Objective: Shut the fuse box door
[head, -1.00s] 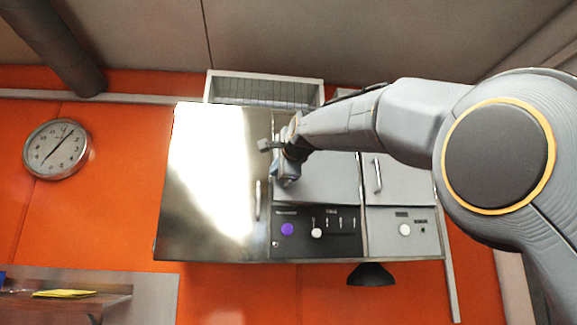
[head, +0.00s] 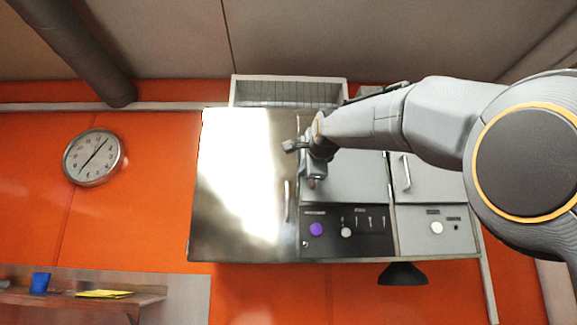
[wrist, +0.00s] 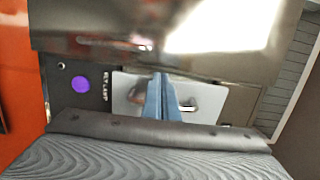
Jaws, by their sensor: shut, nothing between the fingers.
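The grey metal cabinet has a broad shiny door (head: 215,190) on its left side in the head view, with a vertical handle (head: 286,202) near its right edge. The same shiny door (wrist: 110,22) fills the top of the wrist view. I cannot tell how far it stands from closed. My gripper (head: 314,183) is in front of the middle section, just right of the door's handle edge. Its blue fingers (wrist: 160,92) are together and empty in the wrist view, in front of a pale panel. I cannot tell whether they touch anything.
A dark control panel (head: 345,244) with a purple knob (head: 316,229) lies below my gripper. A second handle (head: 405,172) is on the right section. A vent box (head: 288,92) sits above, a black lamp shade (head: 402,276) below. A clock (head: 92,157) and a shelf (head: 55,297) are at left.

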